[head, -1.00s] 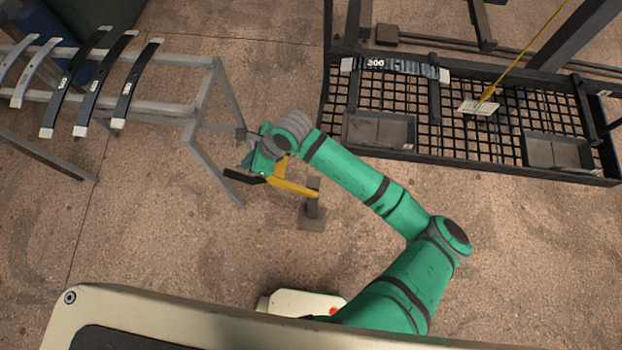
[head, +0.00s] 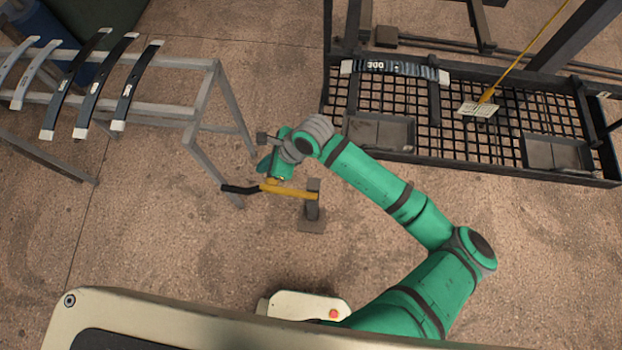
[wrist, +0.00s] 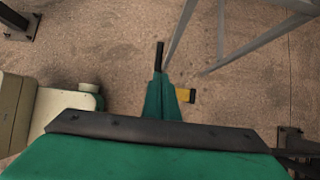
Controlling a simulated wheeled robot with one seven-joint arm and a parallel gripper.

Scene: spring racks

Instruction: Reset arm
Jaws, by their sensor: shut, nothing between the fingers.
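My green arm reaches left across the head view, bent at the wrist. My gripper (head: 230,188) is shut and empty, its dark tip low beside a leg of the grey rack (head: 205,125). In the wrist view my gripper (wrist: 160,55) shows as one dark narrow tip in front of a green body, near the rack's legs. A yellow part (head: 290,191) runs from behind the tip to the grey floor post (head: 312,208); I cannot tell whether it touches the post.
Several curved leaf springs (head: 68,84) lie across the grey rack. A dark spring marked 300 (head: 395,68) lies on the black mesh rack (head: 470,168) at right. A yellow pole with a tag (head: 478,109) stands over the mesh.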

